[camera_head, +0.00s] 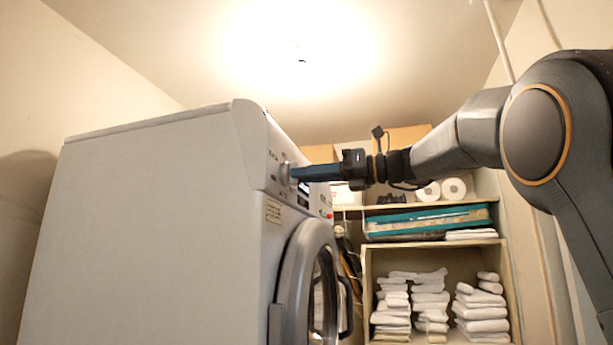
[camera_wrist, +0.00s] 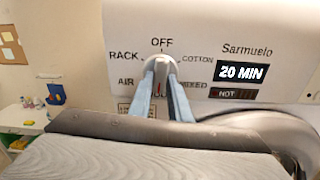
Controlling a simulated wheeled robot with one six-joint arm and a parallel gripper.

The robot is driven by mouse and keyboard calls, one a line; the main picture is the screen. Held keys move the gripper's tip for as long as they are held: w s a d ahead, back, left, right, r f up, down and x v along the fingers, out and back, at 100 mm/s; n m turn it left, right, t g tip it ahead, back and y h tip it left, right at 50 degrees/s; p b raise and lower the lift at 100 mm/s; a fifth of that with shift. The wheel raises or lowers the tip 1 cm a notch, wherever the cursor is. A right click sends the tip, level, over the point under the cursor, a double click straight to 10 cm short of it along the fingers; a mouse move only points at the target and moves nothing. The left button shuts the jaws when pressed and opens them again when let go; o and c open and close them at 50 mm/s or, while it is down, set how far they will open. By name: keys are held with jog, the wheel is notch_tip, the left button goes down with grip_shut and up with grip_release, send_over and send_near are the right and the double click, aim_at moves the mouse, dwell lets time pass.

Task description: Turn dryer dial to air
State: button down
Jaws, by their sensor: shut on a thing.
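The grey-white dryer (camera_head: 150,210) stands at the left in the head view, its control panel facing right. Its dial (camera_wrist: 160,68) is in the wrist view, ringed by OFF at the top, COTTON and MIXED on the right, RACK and AIR on the left. It also shows in the head view (camera_head: 284,174). My gripper (camera_wrist: 161,82) is shut on the dial, one blue finger on each side. In the head view my gripper (camera_head: 293,173) reaches in from the right. A small red mark shows low between the fingers; I cannot tell which label the dial points to.
A display (camera_wrist: 241,72) right of the dial reads 20 MIN. The round dryer door (camera_head: 312,285) is below the panel. Shelves with folded white towels (camera_head: 430,300) and paper rolls (camera_head: 453,188) stand behind my arm. A white table (camera_wrist: 22,122) shows at the far left.

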jog(key=m, duration=1)
jog(key=shift+s+a, duration=0.1)
jog(key=shift+s, duration=0.05)
jog(key=shift+m, duration=0.4)
jog(key=c, duration=1.6)
grip_release()
jog(key=shift+c, duration=0.2)
jog(key=b+v, duration=0.2)
jog(key=v, duration=0.6)
jog(key=shift+b, duration=0.4)
jog(key=shift+a, duration=0.1)
